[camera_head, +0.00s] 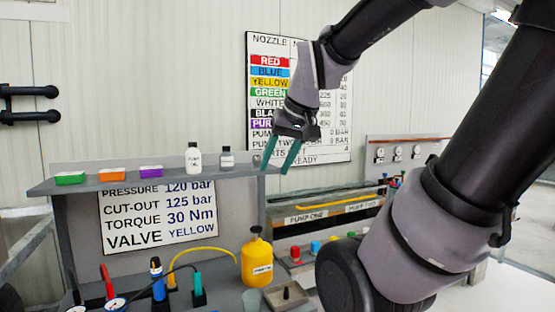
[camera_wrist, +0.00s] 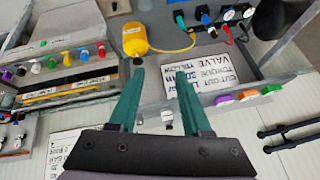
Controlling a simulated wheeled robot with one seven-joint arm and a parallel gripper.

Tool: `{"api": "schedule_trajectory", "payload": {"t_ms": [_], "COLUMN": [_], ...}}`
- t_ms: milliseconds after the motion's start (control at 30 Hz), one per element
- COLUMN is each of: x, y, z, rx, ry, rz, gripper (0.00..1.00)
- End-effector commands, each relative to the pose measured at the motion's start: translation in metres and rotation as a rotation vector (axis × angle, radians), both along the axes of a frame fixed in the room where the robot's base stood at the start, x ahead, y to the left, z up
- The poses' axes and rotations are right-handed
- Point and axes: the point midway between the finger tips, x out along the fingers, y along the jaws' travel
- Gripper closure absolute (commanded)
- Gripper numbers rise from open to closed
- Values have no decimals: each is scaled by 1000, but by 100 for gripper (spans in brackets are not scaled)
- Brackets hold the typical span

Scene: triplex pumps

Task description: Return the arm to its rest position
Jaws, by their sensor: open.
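My gripper (camera_head: 279,163) hangs from my arm in front of the wall chart, at the right end of the grey shelf in the head view. Its two teal fingers point down and are apart, with nothing seen between them. In the wrist view the gripper (camera_wrist: 159,75) also shows open and empty, with the fingers spread. My arm reaches in from the upper right and bends down at the wrist. I cannot tell whether the fingertips are in front of the shelf or above it.
A yellow container (camera_head: 257,262) and tools stand on the bench below. The nozzle chart (camera_head: 268,100) hangs on the wall behind. A pump unit (camera_head: 330,215) stands right.

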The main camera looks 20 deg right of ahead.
Motion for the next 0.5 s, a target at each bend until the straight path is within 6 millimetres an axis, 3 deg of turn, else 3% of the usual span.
{"api": "schedule_trajectory", "payload": {"t_ms": [100, 200, 500], "x": [-20, -27, -29], "y": [7, 10, 10], "z": [10, 12, 13], "rx": [91, 129, 138], "ry": [-26, -30, -29], "rz": [-87, -125, -134], "gripper": [52, 52, 52]}}
